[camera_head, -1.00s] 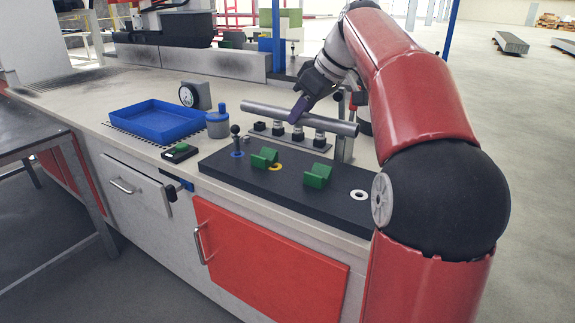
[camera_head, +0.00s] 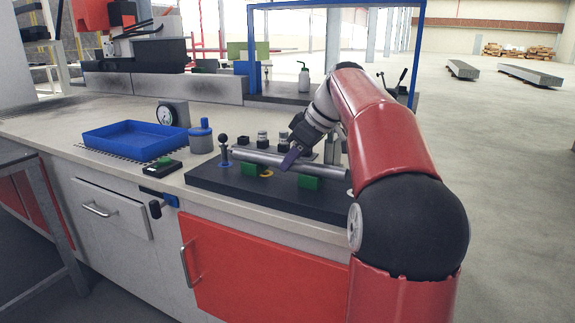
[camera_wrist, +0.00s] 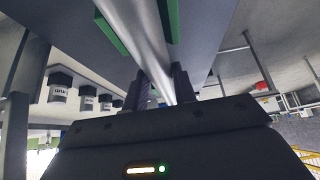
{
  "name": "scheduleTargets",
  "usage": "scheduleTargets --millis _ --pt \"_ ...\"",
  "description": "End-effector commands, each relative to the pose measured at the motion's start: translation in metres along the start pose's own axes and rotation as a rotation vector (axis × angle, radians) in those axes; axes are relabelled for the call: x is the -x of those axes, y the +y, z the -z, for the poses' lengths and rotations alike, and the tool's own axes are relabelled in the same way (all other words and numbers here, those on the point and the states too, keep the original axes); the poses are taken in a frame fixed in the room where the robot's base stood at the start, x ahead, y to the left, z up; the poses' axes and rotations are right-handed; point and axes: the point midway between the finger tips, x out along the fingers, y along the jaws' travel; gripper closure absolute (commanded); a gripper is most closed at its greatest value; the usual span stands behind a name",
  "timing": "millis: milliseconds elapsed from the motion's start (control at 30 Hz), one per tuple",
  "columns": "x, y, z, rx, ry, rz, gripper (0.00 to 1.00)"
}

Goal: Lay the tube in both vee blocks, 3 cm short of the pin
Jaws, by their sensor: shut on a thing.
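My gripper (camera_head: 287,161) is shut on the grey metal tube (camera_head: 325,168) near its middle. The tube also runs away between my fingers in the wrist view (camera_wrist: 150,40). It lies along the line of the two green vee blocks, the left one (camera_head: 250,169) and the right one (camera_head: 309,183), and hides their upper parts. I cannot tell whether it rests in them or hangs just above. The tube's left end is close to the upright pin with a black ball top (camera_head: 223,140); the gap's size is unclear. Green shows on both sides of the tube in the wrist view (camera_wrist: 110,34).
The blocks and pin stand on a black base plate (camera_head: 220,182). A grey-blue jar (camera_head: 201,141), blue tray (camera_head: 135,138), dial gauge (camera_head: 171,115) and green-button box (camera_head: 162,166) are to the left. Small black fixtures (camera_head: 262,140) stand behind the tube.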

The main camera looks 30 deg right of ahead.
Motion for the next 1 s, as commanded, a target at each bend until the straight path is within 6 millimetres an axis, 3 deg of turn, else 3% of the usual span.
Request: scheduleTargets --millis 433,467,600,1000 --pt "-0.006 -0.0003 -0.0036 0.001 0.001 -0.002 1.0" --pt "-0.0064 -0.0002 -0.0041 0.0 0.0 -0.001 0.72" --pt "-0.0055 -0.0002 -0.0035 0.0 0.0 -0.001 0.53" --pt "0.0018 -0.0001 0.0014 0.0 0.001 -0.001 0.51"
